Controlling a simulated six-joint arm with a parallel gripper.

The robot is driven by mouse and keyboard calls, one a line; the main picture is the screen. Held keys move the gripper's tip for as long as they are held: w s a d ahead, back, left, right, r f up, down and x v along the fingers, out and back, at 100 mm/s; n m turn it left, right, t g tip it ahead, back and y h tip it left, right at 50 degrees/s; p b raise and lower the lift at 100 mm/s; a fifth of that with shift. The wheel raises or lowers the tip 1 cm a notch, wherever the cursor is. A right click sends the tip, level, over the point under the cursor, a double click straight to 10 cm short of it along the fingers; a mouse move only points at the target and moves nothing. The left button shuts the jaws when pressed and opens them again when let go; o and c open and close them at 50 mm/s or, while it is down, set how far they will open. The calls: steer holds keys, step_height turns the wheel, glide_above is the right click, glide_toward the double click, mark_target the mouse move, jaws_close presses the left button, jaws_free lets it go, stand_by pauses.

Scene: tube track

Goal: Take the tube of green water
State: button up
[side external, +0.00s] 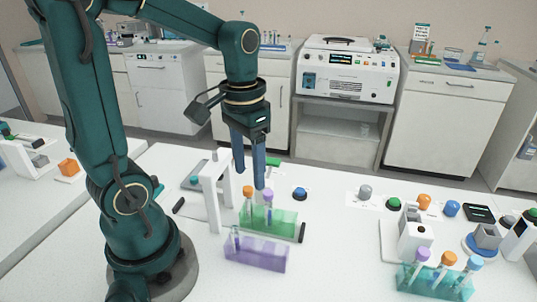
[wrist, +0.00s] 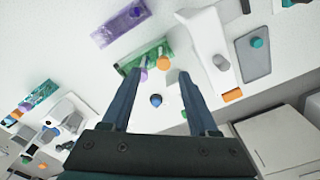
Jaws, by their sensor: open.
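My gripper (side external: 249,180) points down, open and empty, just above a translucent green rack (side external: 283,221). The rack holds an orange-capped tube (side external: 248,193) and a purple-capped tube (side external: 267,196). In the wrist view my gripper (wrist: 158,75) has its fingers apart, with the orange cap (wrist: 163,62) between them and the purple cap (wrist: 143,75) near the left fingertip. A purple rack (side external: 256,255) in front holds a tube. A teal rack (side external: 435,284) at lower right holds several capped tubes. I cannot tell which tube holds green water.
A white upright stand (side external: 212,190) is close to the left of my gripper. A blue knob (side external: 300,193) lies right of the green rack. A grey device (side external: 412,238) stands farther right. The bench between the green rack and that device is mostly clear.

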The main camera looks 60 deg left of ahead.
mark_target(248, 188)
steer(key=shift+s+a+f, duration=0.15)
steer(key=shift+a+f, duration=0.15)
steer(key=shift+f, duration=2.6)
jaws_close()
